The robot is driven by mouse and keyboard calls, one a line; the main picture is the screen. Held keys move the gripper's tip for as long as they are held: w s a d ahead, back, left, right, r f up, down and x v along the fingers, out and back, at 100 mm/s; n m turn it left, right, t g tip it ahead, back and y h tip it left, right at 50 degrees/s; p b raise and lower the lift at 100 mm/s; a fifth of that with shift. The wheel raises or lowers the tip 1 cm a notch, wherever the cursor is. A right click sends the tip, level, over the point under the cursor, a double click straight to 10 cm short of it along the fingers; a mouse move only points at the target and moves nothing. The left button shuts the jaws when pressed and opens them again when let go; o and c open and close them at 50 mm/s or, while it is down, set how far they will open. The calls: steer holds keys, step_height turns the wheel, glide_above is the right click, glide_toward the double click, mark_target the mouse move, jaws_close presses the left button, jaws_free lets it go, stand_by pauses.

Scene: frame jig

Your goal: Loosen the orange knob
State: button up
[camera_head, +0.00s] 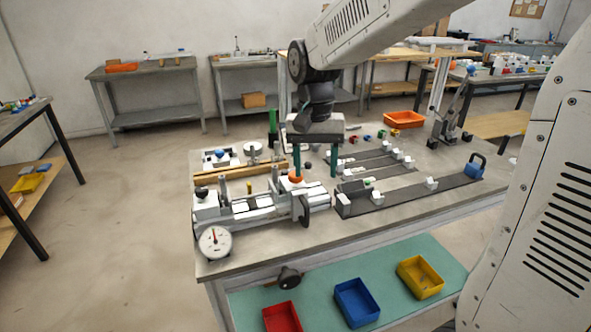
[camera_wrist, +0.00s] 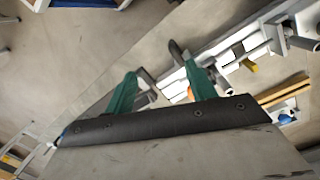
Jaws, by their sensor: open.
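The orange knob (camera_head: 295,178) sits on top of the grey and white jig (camera_head: 262,207) on the workbench, near the jig's right end. My gripper (camera_head: 315,172) points down with its two green fingers spread and nothing between them. In the head view its left finger overlaps the knob and its right finger is clear to the right. I cannot tell whether the left finger touches the knob. In the wrist view the gripper (camera_wrist: 161,70) is open, and a small bit of the orange knob (camera_wrist: 190,93) shows beside the right-hand finger, which hides most of it.
A round dial gauge (camera_head: 215,242) stands at the jig's front left. Dark rails with white blocks (camera_head: 400,198) lie to the right, ending at a blue piece (camera_head: 475,167). An orange tray (camera_head: 404,119) is at the back. Red, blue and yellow bins (camera_head: 356,302) sit on the lower shelf.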

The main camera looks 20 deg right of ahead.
steer(key=w+m, duration=0.2)
steer(key=w, duration=0.1)
steer(key=w+m, duration=0.2)
steer(key=w, duration=0.1)
steer(key=w+r+m+t, duration=0.1)
steer(key=w, duration=0.3)
steer(key=shift+a+m, duration=0.3)
steer(key=shift+m, duration=0.4)
steer(key=shift+s+f, duration=0.1)
steer(key=shift+f, duration=0.5)
step_height(320, 180, down, 7)
steer(key=shift+r, duration=0.1)
steer(key=c, duration=1)
